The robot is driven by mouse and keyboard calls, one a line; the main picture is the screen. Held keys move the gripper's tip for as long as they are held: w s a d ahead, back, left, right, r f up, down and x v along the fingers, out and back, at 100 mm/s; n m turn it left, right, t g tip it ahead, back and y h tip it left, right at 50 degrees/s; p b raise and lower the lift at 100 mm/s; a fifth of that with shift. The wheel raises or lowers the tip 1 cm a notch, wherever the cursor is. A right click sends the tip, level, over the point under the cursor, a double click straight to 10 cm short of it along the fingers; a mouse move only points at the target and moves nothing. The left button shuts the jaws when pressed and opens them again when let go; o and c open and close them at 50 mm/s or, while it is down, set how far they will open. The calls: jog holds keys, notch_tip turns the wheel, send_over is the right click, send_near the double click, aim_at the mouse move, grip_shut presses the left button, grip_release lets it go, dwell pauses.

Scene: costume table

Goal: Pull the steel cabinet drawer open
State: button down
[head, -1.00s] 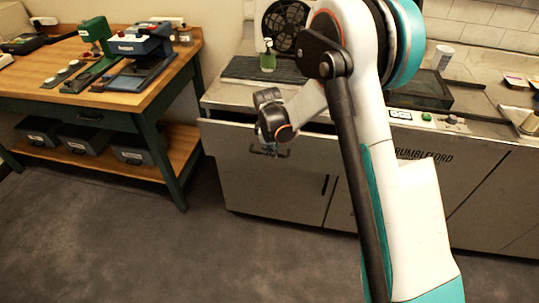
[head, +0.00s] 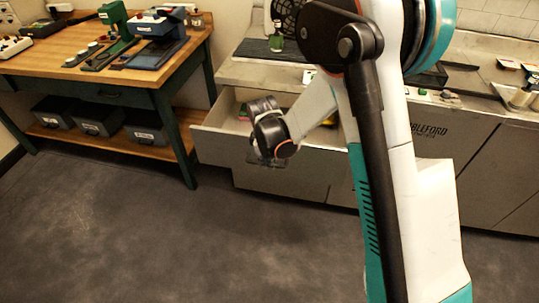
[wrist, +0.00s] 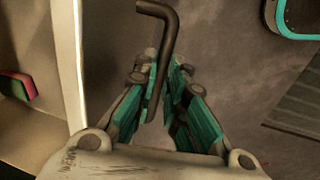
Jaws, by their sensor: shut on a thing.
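The steel cabinet drawer (head: 215,143) stands partly open in the head view, its front pulled out from the cabinet and its inside showing. The drawer's pale front edge (wrist: 72,50) runs down the left of the wrist view. The dark bent bar handle (wrist: 168,35) reaches in between my fingers. My gripper (wrist: 165,105) is shut on the handle, with its teal fingers on either side of it. In the head view my gripper (head: 265,163) is at the drawer front, and my arm hides the drawer's right part.
A red and green thing (wrist: 17,88) lies inside the drawer. A wooden workbench (head: 75,65) with tools stands left of the cabinet, its near leg (head: 178,145) close to the drawer. Grey floor (head: 190,245) in front is clear.

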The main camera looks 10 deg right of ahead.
jog(key=c, duration=1.9)
grip_release()
jog(key=shift+r, duration=0.15)
jog(key=r, duration=0.3)
jog(key=s+r, duration=0.1)
jog(key=r, duration=0.3)
jog(key=s+r, duration=0.1)
jog(key=r, duration=0.3)
jog(key=shift+a+r, duration=0.25)
jog(key=shift+a, duration=0.1)
jog(key=shift+r, duration=0.1)
